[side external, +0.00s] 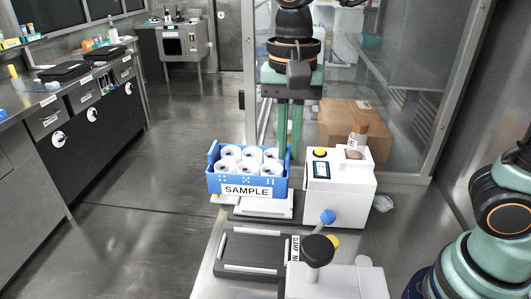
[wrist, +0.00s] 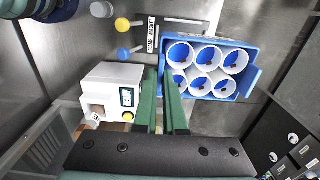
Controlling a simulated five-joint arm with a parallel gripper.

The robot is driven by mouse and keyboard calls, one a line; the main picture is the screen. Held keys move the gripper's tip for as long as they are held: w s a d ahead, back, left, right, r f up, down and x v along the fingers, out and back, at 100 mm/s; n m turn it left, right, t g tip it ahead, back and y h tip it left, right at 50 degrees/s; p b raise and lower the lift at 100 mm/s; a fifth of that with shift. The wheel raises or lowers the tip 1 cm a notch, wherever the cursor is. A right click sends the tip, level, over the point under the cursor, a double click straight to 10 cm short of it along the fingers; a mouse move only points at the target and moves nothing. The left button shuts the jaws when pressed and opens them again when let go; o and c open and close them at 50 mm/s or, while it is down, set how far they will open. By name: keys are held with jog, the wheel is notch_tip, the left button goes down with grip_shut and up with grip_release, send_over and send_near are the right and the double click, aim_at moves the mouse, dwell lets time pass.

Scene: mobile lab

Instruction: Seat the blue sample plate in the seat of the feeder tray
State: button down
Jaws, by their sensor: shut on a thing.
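The blue sample plate (side external: 214,182) is a blue box labelled SAMPLE that holds several white round cups; it also shows in the wrist view (wrist: 249,75). My gripper (side external: 289,155) is shut on the plate's side wall, at the right in the side view and at the left in the wrist view (wrist: 168,85). The plate looks level, over a low white platform (side external: 264,207); I cannot tell whether they touch. In front is a dark tray with light raised rails (side external: 252,252), bare on top.
A white device with a small screen (side external: 340,190) stands right of the plate, close to my fingers. A blue knob (side external: 327,216) and a black knob (side external: 318,249) rise beside the dark tray. A cardboard box (side external: 352,125) lies behind. Floor at left is clear.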

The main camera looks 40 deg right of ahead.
jog(key=shift+r, duration=0.2)
jog(key=shift+w+d, duration=0.2)
jog(key=shift+w, duration=0.05)
jog(key=w+d, duration=1.1)
jog(key=shift+d+f, duration=0.2)
jog(key=shift+f, duration=4.95)
jog(key=shift+d+f, duration=0.2)
jog(key=shift+f, duration=4.95)
